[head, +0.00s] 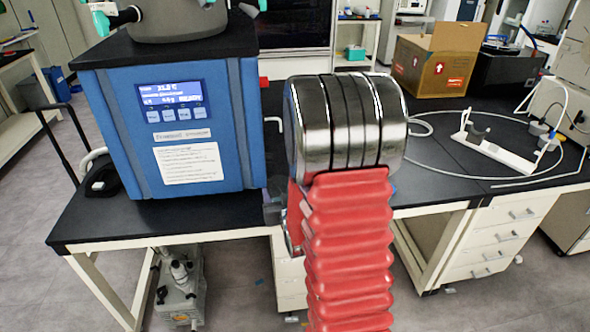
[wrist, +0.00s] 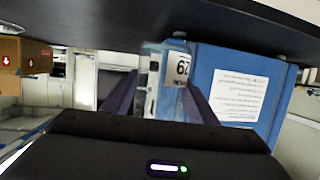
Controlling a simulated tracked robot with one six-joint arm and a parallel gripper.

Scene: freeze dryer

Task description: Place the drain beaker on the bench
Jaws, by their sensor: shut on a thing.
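The drain beaker (wrist: 178,72) is a light-blue, clear-looking vessel with a white number label. In the wrist view, which is upside down, it stands between the two dark fingers of my gripper (wrist: 161,85), which is shut on it. Its end at the top of that picture is close to the black bench top (wrist: 110,18); I cannot tell whether it touches. In the head view my red-sleeved arm hides the beaker and most of my gripper. The bench (head: 225,213) shows there around the arm.
The blue freeze dryer (head: 175,130) stands on the bench left of my arm; it fills the right of the wrist view (wrist: 245,85). A cardboard box (head: 440,62), a white stand (head: 497,152) and looped tubing are at the right.

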